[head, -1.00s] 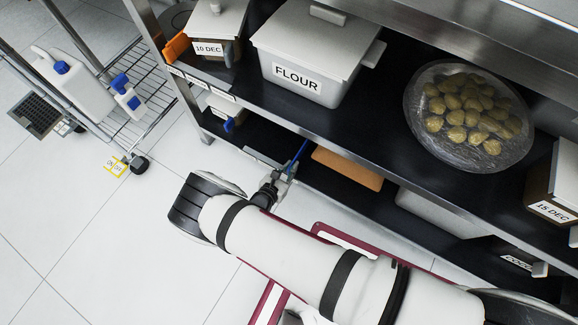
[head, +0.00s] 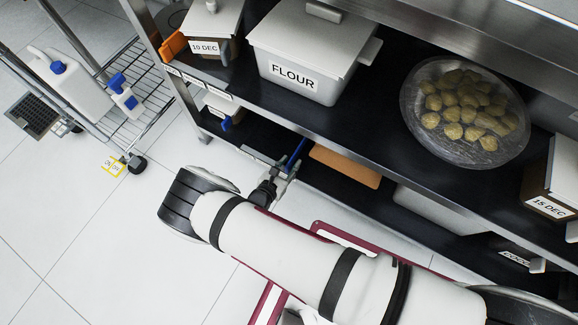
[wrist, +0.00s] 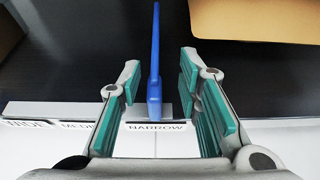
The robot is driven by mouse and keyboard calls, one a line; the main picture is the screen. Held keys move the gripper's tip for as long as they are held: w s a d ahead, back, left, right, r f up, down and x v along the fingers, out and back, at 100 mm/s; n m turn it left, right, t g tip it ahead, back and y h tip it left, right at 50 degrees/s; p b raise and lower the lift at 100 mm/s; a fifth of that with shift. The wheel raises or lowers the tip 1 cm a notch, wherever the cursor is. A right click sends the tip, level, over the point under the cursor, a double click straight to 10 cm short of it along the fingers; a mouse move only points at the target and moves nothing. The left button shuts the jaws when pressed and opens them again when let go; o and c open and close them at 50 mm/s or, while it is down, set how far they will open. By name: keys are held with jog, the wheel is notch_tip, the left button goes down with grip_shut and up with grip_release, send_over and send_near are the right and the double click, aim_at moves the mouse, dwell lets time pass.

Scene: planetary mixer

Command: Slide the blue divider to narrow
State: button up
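The blue divider (wrist: 155,62) stands upright on the dark lower shelf in the wrist view, its near end above the NARROW mark on the label strip (wrist: 155,127). Its thin blue edge also shows in the head view (head: 297,154). My gripper (wrist: 160,82) is open, with one green-padded finger on each side of the divider. Gaps show between the divider and both fingers. The MEDIUM and WIDE marks lie to the left, partly hidden by the left finger. In the head view my gripper (head: 280,177) is at the lower shelf's front edge.
An orange-brown board (head: 345,166) lies on the lower shelf right of the divider. The upper shelf holds a FLOUR bin (head: 300,62) and a covered tray of dough balls (head: 465,112). A wire cart (head: 130,122) stands at left. Open floor lies in front.

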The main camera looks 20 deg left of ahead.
notch_tip(320, 180, up, 8)
dwell(0.4)
jog(key=shift+r, duration=0.1)
